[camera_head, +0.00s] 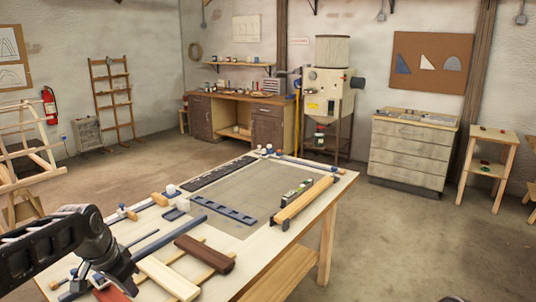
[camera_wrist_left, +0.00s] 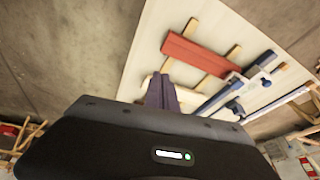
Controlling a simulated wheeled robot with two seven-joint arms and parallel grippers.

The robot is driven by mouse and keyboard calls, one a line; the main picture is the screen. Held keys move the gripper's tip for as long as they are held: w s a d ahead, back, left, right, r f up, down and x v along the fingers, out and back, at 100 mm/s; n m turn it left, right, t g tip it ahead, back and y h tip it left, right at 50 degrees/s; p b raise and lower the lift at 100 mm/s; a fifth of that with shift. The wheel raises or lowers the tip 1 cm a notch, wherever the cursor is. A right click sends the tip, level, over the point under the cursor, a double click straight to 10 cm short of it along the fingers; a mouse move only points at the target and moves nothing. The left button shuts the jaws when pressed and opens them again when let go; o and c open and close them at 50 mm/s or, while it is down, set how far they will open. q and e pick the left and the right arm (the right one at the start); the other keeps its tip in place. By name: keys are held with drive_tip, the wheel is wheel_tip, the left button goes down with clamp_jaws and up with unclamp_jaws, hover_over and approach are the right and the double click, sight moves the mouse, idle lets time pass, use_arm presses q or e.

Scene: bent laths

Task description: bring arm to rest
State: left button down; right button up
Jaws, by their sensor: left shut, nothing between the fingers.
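My left arm comes in from the left in the head view. Its gripper (camera_head: 126,282) is over the near left part of the workbench (camera_head: 262,180), shut and empty. In the left wrist view the closed fingers (camera_wrist_left: 163,92) point toward the bench, beside a pale board and a red block (camera_wrist_left: 201,55). I cannot tell the exact height above the bench. My right gripper is in neither view.
A dark brown block (camera_head: 205,253) and a cream board (camera_head: 168,279) lie close to the left gripper. A blue slotted bar (camera_head: 224,209) and a long wooden bar (camera_head: 304,203) lie farther off.

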use_arm(q)
drive_tip(key=s+d+f+n+t+h, duration=0.1)
drive_tip(key=d+f+n, duration=0.2)
drive_tip(key=d+f, duration=0.6)
drive_tip(key=d+f+n+h, duration=0.2)
drive_tip(key=d+f, duration=0.3)
drive_tip(key=f, duration=0.8)
drive_tip(key=s+d+f+g, duration=0.1)
drive_tip(key=s+d+f, duration=0.2)
drive_tip(key=s, duration=0.6)
drive_tip(key=s+d+f+n+g, duration=0.1)
drive_tip(key=s+d+f, duration=0.3)
drive_tip(key=s+f, duration=0.4)
drive_tip(key=s+d+f+g, duration=0.2)
drive_tip(key=s+d+f, duration=0.2)
drive_tip(key=s, duration=0.7)
drive_tip(key=shift+x, duration=1)
drive_tip(key=shift+a, duration=0.15)
